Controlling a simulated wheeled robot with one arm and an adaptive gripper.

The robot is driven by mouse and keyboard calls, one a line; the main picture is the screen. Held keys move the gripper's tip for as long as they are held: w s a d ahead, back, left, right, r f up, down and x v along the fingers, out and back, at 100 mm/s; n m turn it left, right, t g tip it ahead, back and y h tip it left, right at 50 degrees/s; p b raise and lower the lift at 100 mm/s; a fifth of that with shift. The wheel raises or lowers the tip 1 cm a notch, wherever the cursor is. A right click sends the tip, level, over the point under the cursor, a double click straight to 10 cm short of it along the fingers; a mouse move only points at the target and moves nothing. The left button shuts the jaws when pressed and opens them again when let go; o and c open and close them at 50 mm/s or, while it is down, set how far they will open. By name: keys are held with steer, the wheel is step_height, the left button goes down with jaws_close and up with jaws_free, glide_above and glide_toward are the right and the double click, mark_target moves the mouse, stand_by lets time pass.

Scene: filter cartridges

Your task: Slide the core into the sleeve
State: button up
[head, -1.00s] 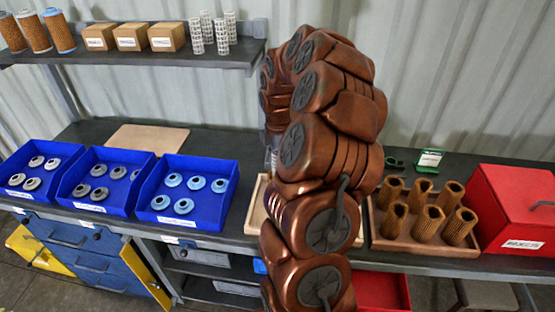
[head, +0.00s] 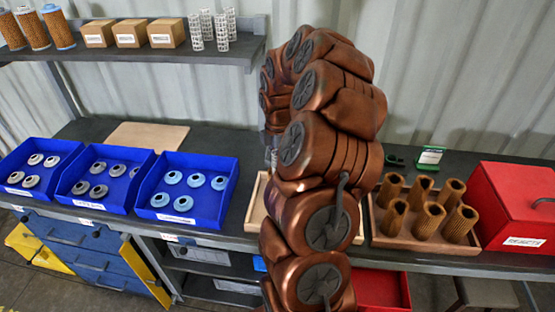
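Several white perforated cylinders, which look like cores (head: 222,30), stand upright on the shelf at upper left. Several brown pleated hollow cylinders, which look like sleeves (head: 427,222), stand in a wooden tray (head: 375,235) right of my arm. My copper-coloured arm rises through the middle of the head view and hides my gripper. A small pale, greyish piece shows at the arm's left edge, but I cannot tell what it is. Whether my gripper holds a core is hidden. A light wooden tray (head: 254,210) on the bench is mostly covered by my arm.
Blue bins (head: 228,200) with grey and light-blue end caps stand at left. A red box (head: 510,205) stands at right. Boxes (head: 166,34) and finished-looking cartridges (head: 58,27) sit on the shelf. A flat wooden board (head: 148,136) lies behind the bins.

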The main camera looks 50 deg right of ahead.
steer(key=shift+f+b, duration=0.65)
steer(key=shift+f, duration=0.6)
stand_by(0.8)
steer(key=o, duration=1)
steer(key=shift+c, duration=0.2)
step_height(320, 180, up, 12)
steer(key=shift+r, duration=0.1)
stand_by(0.5)
